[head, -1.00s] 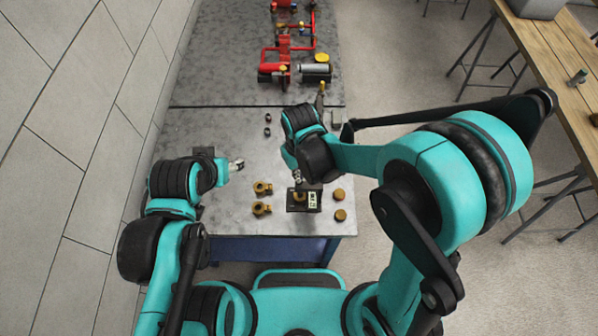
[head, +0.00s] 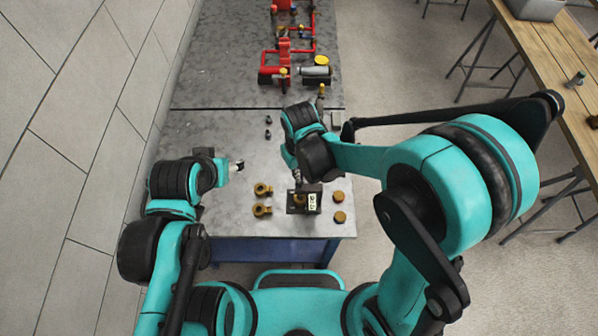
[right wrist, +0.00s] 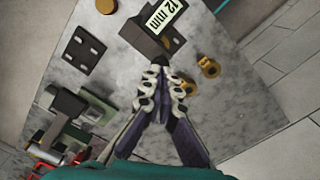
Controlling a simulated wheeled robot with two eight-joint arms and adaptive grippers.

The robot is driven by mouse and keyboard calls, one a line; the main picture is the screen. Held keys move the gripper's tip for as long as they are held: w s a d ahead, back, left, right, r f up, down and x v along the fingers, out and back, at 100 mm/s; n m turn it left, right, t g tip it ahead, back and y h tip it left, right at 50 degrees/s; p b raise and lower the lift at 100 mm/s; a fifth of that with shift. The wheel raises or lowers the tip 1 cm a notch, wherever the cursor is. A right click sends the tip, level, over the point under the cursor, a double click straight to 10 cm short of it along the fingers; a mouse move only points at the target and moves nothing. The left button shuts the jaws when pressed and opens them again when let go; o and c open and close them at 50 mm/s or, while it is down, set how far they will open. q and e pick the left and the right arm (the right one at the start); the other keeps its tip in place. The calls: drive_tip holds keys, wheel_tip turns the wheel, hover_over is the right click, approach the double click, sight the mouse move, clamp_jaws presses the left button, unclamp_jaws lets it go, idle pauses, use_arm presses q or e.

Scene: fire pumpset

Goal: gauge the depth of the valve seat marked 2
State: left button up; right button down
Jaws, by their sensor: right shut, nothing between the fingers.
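A dark block (head: 311,209) with a white label stands near the front of the metal bench. The label reads 12 mm in the right wrist view (right wrist: 164,15). A brass part (head: 299,199) shows at the block. Two brass valve bodies, one farther back (head: 262,189) and one nearer (head: 261,210), lie left of the block. No mark 2 is readable on any of them. My right gripper (right wrist: 160,66) is shut and empty, its tips close to the block's edge; I cannot tell if they touch.
Two round brass discs (head: 338,197) lie right of the block. Two small dark parts (head: 268,127) lie farther back. A red pump assembly (head: 285,60) stands on the far bench. A black plate with holes (right wrist: 83,48) shows in the right wrist view. The bench's middle is mostly clear.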

drive_tip(key=shift+r+p, duration=1.7)
drive_tip(key=shift+r, duration=1)
drive_tip(key=shift+f, duration=0.1)
drive_tip(key=shift+d+b, duration=0.2)
drive_tip(key=shift+b, duration=0.15)
drive_tip(key=s+d+f+m+t+b, duration=0.2)
drive_tip(key=d+f+m+t+b, duration=0.1)
drive_tip(key=d+b, duration=0.5)
drive_tip(key=s+d+f+m+t+b, duration=0.3)
drive_tip(key=d+f+t+b, duration=0.1)
drive_tip(key=d+b, duration=0.5)
drive_tip(key=b, duration=0.2)
drive_tip(key=shift+d+b, duration=0.2)
drive_tip(key=shift+b, duration=0.15)
drive_tip(key=shift+s, duration=0.1)
